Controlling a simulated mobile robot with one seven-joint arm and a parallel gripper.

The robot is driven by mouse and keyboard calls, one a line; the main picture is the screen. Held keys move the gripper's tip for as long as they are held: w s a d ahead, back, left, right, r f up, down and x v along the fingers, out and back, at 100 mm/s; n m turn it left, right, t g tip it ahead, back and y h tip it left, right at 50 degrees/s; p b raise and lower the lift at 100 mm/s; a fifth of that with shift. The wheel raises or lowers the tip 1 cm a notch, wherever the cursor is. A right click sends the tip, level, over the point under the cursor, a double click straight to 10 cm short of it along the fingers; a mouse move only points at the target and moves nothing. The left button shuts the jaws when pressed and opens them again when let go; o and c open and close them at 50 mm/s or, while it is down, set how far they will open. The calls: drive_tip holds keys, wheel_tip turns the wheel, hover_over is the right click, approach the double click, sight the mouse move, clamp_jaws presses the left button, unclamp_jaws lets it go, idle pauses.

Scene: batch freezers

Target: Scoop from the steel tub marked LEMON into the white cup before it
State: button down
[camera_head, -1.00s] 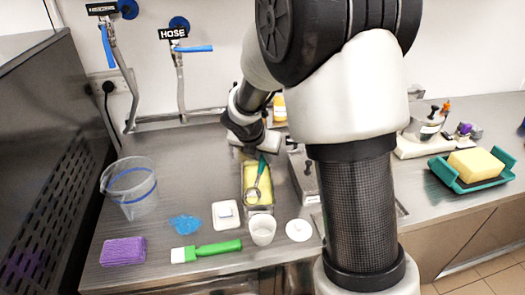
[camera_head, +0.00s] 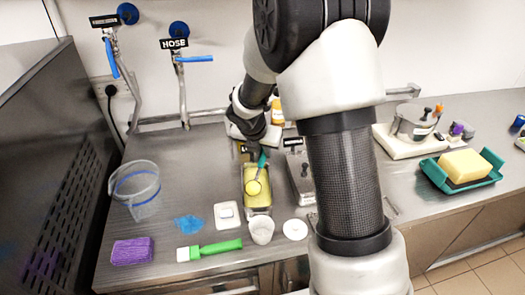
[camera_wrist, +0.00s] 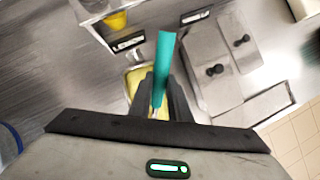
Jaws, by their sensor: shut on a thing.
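My gripper (camera_wrist: 160,95) is shut on the teal handle of a scoop (camera_wrist: 164,62). In the head view the scoop (camera_head: 262,160) hangs down over a steel tub (camera_head: 246,205) filled with yellow stuff, and its round end looks yellow. Whether that end touches the surface of the stuff I cannot tell. The white cup (camera_head: 261,231) stands upright just in front of the tub. In the wrist view the yellow stuff (camera_wrist: 132,82) shows partly behind the handle and fingers.
Lidded steel tubs (camera_head: 300,178) stand right of the yellow one. A white lid (camera_head: 295,229), a green-handled brush (camera_head: 210,249), a white square dish (camera_head: 227,214), a blue cloth (camera_head: 189,223), a purple sponge (camera_head: 132,251) and a clear jug (camera_head: 137,190) lie around on the steel counter.

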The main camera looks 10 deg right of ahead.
drive_tip(key=shift+w+d+r+p, duration=0.15)
drive_tip(key=shift+r+p, duration=0.35)
drive_tip(key=shift+r, duration=0.1)
drive_tip(key=shift+w+d+f+g+y, duration=0.1)
drive_tip(key=shift+w+d+g+y, duration=0.2)
drive_tip(key=shift+w+d+g, duration=0.15)
drive_tip(key=shift+w+d+r+g+y+p, duration=0.1)
drive_tip(key=shift+w+d+g+y+p, duration=0.1)
drive_tip(key=shift+w+g+y, duration=0.3)
drive_tip(key=shift+w+d+r+g+y+p, duration=0.1)
drive_tip(key=shift+w+d+g+y+p, duration=0.15)
drive_tip(key=shift+w+g, duration=0.4)
drive_tip(key=shift+s, duration=0.1)
